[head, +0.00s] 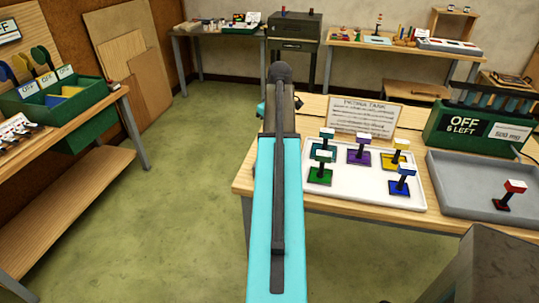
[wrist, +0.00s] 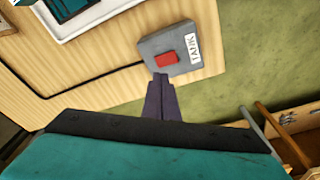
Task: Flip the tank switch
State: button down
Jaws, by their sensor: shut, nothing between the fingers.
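The tank switch is a grey box (wrist: 185,45) with a red rocker (wrist: 166,58) and a white label reading TANK, on the wooden table in the wrist view. My gripper (wrist: 162,78) is shut and empty. Its fingertips appear just below the red rocker in the picture; I cannot tell whether they touch the box. In the head view my arm covers the place where the switch box would show.
A white tray (head: 345,197) holds several coloured pieces on stands. A grey tray (head: 460,188) holds one red-topped piece (head: 510,193). A paper sign (head: 364,117) stands behind the white tray. A black cable (wrist: 95,85) runs across the table to the switch box. Green floor lies left of the table.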

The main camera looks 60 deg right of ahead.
jog(key=shift+r+p, duration=0.3)
jog(key=shift+r, duration=0.35)
